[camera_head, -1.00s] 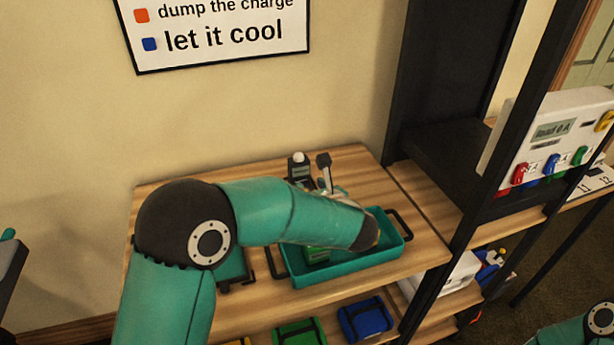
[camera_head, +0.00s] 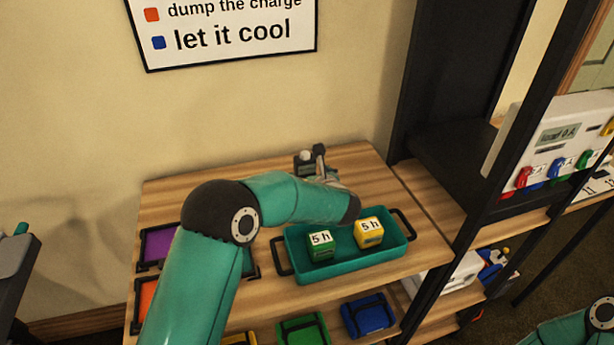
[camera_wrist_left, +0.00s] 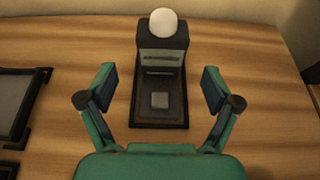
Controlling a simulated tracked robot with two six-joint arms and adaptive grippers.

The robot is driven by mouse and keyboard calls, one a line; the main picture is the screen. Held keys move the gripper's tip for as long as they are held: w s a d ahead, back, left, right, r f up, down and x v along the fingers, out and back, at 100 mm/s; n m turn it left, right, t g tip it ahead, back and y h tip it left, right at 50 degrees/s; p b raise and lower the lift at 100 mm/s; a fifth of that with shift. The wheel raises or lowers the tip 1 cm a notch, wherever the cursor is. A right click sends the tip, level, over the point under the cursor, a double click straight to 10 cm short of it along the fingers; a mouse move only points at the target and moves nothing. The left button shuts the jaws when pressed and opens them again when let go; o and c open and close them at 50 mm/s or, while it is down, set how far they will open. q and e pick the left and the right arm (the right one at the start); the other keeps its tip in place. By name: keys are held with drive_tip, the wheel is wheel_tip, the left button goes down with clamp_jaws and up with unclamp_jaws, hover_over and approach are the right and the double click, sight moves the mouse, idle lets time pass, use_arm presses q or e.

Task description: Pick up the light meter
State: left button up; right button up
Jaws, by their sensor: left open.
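The light meter (camera_wrist_left: 161,75) is a dark upright device with a white dome on top, standing on the wooden table in the left wrist view. Its lower front has a small grey square button. In the head view it shows behind my forearm (camera_head: 303,162), partly hidden. My left gripper (camera_wrist_left: 160,80) is open, its two fingers on either side of the meter with gaps left and right; I cannot tell the exact depth. In the head view the left gripper (camera_head: 322,165) is mostly hidden behind the arm. My right gripper is out of view.
A teal tray (camera_head: 345,272) with handles holds a green block (camera_head: 320,246) and a yellow block (camera_head: 369,233), both marked "5 h". Purple (camera_head: 158,245) and orange (camera_head: 145,297) framed pads lie at the table's left. A black rack post (camera_head: 505,120) stands right.

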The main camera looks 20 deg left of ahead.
sight(307, 169)
use_arm(q)
drive_tip(key=shift+x, duration=1.15)
drive_tip(key=p+x, duration=0.2)
drive_tip(key=x, duration=0.1)
drive_tip(key=shift+w+a+f, duration=0.1)
drive_tip(key=shift+w+a, duration=0.05)
drive_tip(key=shift+w, duration=0.2)
drive_tip(key=shift+w+a+f, duration=0.3)
drive_tip(key=shift+w, duration=0.15)
drive_tip(key=c, duration=1.4)
drive_tip(key=shift+r, duration=0.1)
drive_tip(key=shift+c, duration=1)
drive_tip(key=shift+r, duration=0.15)
